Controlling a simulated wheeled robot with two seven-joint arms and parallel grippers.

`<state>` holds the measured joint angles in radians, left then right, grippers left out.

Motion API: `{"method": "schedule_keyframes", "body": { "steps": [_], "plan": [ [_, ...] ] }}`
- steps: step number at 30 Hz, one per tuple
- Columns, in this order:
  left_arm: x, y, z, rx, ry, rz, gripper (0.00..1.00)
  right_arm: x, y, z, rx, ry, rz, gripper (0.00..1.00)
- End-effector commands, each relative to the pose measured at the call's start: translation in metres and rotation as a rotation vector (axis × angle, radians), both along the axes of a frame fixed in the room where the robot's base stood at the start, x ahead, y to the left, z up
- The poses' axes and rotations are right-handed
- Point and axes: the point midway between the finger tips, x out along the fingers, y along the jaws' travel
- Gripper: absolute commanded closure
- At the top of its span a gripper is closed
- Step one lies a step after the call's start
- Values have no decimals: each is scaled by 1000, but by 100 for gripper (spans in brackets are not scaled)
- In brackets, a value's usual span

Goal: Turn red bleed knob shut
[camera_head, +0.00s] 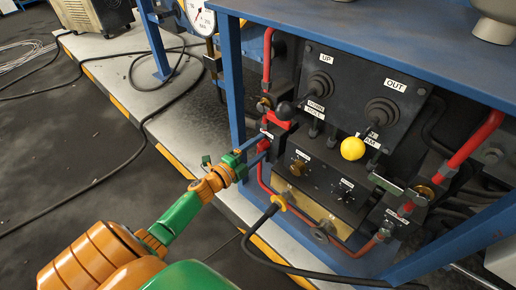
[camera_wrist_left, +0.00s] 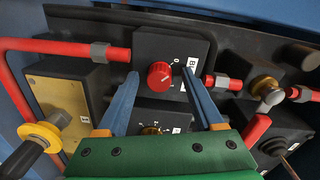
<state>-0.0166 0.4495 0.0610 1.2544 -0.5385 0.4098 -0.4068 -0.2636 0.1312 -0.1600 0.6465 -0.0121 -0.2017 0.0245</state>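The red bleed knob (camera_wrist_left: 160,75) is round with a pale pointer line. It sits on a black box (camera_wrist_left: 196,45) with a partly covered white label and scale marks. My left gripper (camera_wrist_left: 160,74) is open, with one blue finger on each side of the knob and a visible gap on both sides. Whether the tips reach the knob's depth I cannot tell. In the head view my left gripper (camera_head: 262,148) is at the left side of the panel, where the knob is mostly hidden. My right gripper is in neither view.
Red pipes (camera_wrist_left: 70,50) run beside the knob box. A brass knob (camera_wrist_left: 152,130) is below, partly behind my gripper. A yellow-collared black handle (camera_wrist_left: 40,135) is at lower left. A yellow ball lever (camera_head: 352,148) stands out from the panel. A blue frame post (camera_head: 232,80) is close to my gripper.

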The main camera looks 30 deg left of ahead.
Motion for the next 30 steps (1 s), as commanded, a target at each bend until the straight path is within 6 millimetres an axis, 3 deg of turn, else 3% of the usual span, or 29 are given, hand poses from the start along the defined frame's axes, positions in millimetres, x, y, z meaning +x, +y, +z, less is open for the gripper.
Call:
{"method": "schedule_keyframes", "body": {
  "steps": [6,12,17,30],
  "plan": [
    [-4,0,0,0,2,0,32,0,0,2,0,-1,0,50],
    [-44,6,3,0,5,0,32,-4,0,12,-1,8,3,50],
    [-67,10,3,-2,2,1,32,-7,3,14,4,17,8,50],
    [-70,11,2,-1,1,1,32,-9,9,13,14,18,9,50]
  ]
}}
